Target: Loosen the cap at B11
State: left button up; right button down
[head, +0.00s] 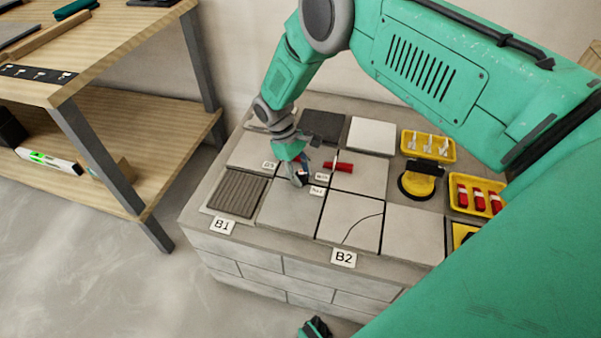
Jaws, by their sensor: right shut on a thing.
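My right gripper (300,180) reaches down onto the tiled top, at the joint between the grey tiles near the middle. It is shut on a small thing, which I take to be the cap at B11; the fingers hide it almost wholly. Small white tags (317,190) lie beside the fingers, too small to read surely. A red piece (338,167) lies just right of the gripper, with a pale upright part by it. A dark and green tip (315,328) at the bottom edge seems to be my left gripper; its fingers cannot be made out.
The tiled block has signs B1 (221,225) and B2 (343,258) at its front edge. A ribbed tile (237,194) lies front left, a cracked tile (351,218) front middle. Yellow trays (428,146) and a yellow tool (418,184) stand right. A wooden shelf (120,50) stands left.

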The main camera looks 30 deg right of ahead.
jog(key=n, duration=0.2)
jog(key=n+t+h+p, duration=0.1)
jog(key=n, duration=0.1)
jog(key=n+p, duration=0.1)
jog(key=shift+w+r+n+t+h, duration=0.25)
jog(key=shift+n+t+h, duration=0.05)
jog(key=shift+n+h, duration=0.1)
jog(key=n+t+p, duration=0.1)
jog(key=n, duration=0.1)
jog(key=n+h+p, duration=0.1)
jog(key=n, duration=0.2)
jog(key=shift+t, duration=0.4)
jog(key=shift+f+n, duration=0.1)
jog(key=shift+n, duration=0.3)
jog(key=c, duration=1.2)
grip_release()
jog(key=shift+s+f, duration=0.1)
